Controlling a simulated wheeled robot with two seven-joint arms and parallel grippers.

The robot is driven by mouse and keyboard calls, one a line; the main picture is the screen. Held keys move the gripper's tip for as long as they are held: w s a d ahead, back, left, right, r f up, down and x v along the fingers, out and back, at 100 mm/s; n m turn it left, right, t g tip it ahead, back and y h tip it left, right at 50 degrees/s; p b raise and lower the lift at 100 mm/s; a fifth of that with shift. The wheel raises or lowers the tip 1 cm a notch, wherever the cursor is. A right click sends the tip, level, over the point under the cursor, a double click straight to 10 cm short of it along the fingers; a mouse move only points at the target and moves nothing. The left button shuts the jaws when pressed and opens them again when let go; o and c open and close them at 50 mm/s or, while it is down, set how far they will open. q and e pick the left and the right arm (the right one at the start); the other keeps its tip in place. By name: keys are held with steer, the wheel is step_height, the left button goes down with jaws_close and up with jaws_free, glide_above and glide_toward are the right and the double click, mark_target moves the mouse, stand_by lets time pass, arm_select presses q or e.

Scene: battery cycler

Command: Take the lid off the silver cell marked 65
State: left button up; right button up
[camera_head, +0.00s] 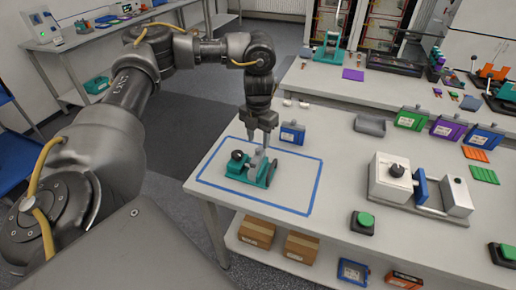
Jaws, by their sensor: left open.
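My left gripper (259,143) points down, open, just above a teal fixture (247,178) on the table. The fixture has a black ball knob (238,156) at its left and stands inside a blue tape rectangle. A small grey upright part shows on the fixture under the fingers; I cannot tell whether it is the silver cell. No marking 65 can be read, and no lid can be made out. My right gripper is out of view.
A blue labelled box (292,133) stands close to the right of the gripper. A white device with a black knob (397,170) and a green button (366,219) stand further right. The front of the tape rectangle is clear.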

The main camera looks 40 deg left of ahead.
mark_target(258, 149)
arm_select(q)
step_height(258, 149, down, 4)
steer(key=shift+s+f, duration=0.1)
jaws_close()
stand_by(0.4)
